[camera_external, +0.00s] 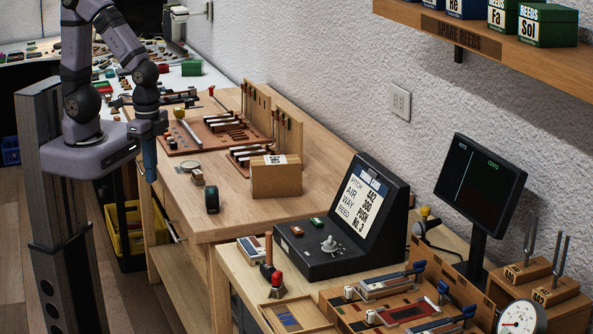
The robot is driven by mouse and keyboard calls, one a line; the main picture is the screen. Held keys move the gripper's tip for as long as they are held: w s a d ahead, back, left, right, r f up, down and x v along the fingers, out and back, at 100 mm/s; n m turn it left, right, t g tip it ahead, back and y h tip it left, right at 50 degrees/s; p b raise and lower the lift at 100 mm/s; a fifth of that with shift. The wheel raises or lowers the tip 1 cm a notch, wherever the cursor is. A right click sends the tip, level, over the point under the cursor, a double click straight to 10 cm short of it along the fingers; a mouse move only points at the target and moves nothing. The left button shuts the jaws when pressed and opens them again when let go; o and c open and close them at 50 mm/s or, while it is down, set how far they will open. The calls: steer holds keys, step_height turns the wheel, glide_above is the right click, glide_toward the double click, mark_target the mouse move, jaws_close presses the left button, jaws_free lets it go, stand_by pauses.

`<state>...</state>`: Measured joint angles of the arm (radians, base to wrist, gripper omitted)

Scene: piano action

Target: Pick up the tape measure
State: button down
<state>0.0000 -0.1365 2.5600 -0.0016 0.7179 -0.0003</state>
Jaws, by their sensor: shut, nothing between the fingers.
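A small dark green-black rounded object (212,198), which looks like the tape measure, stands upright on the wooden bench near its front edge. It is too small to read any markings. My gripper (150,176) hangs pointing down at the bench's left edge, to the left of this object and apart from it. Its blue fingers look shut, with nothing seen between them.
A small stacked block (198,178) and a round dish-like piece (190,167) lie between my gripper and the dark object. A wooden box (276,178) stands to the right. Red-brown tool boards (190,146) lie behind. The bench front is bare.

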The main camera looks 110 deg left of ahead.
steer(key=c, duration=2.5)
jaws_free()
steer(key=o, duration=2)
steer(key=shift+s, duration=0.1)
